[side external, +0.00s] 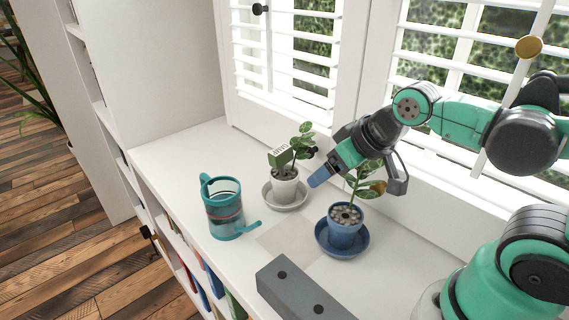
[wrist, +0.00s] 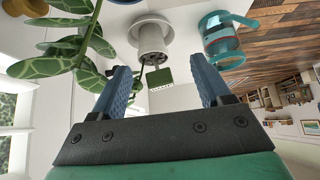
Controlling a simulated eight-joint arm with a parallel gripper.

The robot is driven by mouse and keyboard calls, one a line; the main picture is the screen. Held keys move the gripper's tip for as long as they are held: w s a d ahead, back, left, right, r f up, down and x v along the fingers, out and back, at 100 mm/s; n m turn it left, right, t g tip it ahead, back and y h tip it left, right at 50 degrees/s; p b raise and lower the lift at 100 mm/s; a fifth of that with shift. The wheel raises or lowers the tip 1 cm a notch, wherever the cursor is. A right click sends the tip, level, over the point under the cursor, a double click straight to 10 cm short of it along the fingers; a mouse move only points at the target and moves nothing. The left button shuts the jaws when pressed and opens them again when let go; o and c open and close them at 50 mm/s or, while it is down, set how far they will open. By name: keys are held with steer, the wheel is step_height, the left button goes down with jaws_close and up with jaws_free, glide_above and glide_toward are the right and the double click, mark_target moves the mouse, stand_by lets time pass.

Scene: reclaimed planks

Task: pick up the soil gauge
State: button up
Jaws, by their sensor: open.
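The soil gauge (side external: 281,153) has a small green box head with a pale, lettered face. It stands in the white plant pot (side external: 285,187) on the left of the sill, among leaves. In the wrist view the gauge's green head (wrist: 160,77) hangs from a thin stem at the upside-down white pot (wrist: 153,40). My gripper (side external: 317,169) is to the right of the gauge, its blue fingers pointing left and down. In the wrist view my gripper (wrist: 161,68) is open, with the gauge head between the fingers in the picture and no contact visible.
A blue pot (side external: 345,232) with a plant stands on a blue saucer close below my gripper. A grey block (side external: 300,292) lies at the front. Shuttered windows (side external: 290,50) rise behind the sill.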

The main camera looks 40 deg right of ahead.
steer(key=o, duration=0.5)
steer(key=shift+c, duration=0.2)
steer(key=g+h, duration=0.1)
steer(key=g, duration=0.2)
glide_toward(282, 150)
steer(key=shift+n, duration=0.3)
steer(key=x, duration=0.6)
steer(key=shift+s+f, duration=0.3)
steer(key=shift+w+f, duration=0.65)
steer(key=shift+x, duration=2.45)
